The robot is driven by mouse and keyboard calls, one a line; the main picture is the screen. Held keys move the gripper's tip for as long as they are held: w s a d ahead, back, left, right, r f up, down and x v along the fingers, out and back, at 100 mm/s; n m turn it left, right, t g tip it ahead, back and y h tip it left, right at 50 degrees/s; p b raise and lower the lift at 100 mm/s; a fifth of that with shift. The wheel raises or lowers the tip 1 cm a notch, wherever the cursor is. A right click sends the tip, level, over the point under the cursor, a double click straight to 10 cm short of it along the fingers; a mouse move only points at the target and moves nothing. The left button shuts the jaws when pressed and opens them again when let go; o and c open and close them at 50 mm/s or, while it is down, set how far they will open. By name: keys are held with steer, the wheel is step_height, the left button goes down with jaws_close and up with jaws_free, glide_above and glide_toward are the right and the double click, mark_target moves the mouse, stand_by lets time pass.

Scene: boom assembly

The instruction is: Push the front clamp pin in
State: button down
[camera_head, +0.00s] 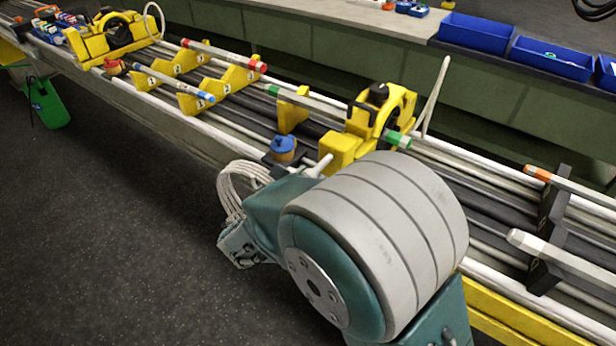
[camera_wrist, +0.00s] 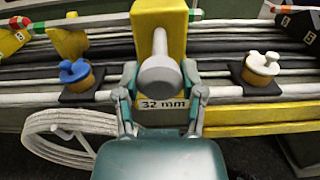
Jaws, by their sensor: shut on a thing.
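The yellow clamp (camera_head: 378,110) stands on the rails in the head view, with a green-banded tube through it. Its front block, labelled "32 mm", is in the middle of the wrist view (camera_wrist: 172,20). The front clamp pin (camera_wrist: 160,75) is pale grey with a round head and a stem running back against the block. My gripper (camera_wrist: 160,82) is shut on the pin head, one finger on each side. In the head view the pin's pale stem (camera_head: 320,165) shows beside the block; my arm hides the gripper's fingers. How deep the pin sits is unclear.
A blue-topped knob (camera_wrist: 75,72) and a white-topped knob (camera_wrist: 262,62) flank the clamp on black bases. Coiled white cable (camera_wrist: 65,135) hangs at lower left. Yellow numbered supports (camera_head: 215,85) hold tubes farther left. Blue bins (camera_head: 550,58) stand on the back bench.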

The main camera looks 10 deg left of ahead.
mark_target(330, 156)
steer(key=x, duration=0.5)
steer(key=shift+r, duration=0.1)
steer(key=shift+a, duration=0.1)
steer(key=shift+c, duration=0.9)
jaws_free()
steer(key=v, duration=1.2)
